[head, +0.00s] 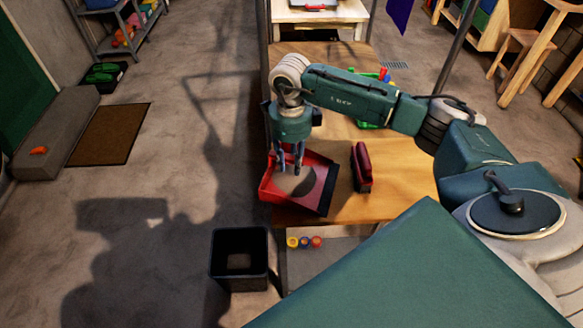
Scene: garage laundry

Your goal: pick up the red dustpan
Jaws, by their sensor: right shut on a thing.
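The red dustpan (324,187) is at the front left corner of the wooden table (400,190). It is tilted, and its left side reaches out past the table's left edge. My right gripper (290,165) points down from above and is shut on the dustpan near its back left rim. Whether the dustpan still touches the table I cannot tell. My left gripper is not in view.
A dark red brush-like thing (361,167) stands on the table just right of the dustpan. Green and red items (376,77) lie behind my arm. The floor at left is mostly clear.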

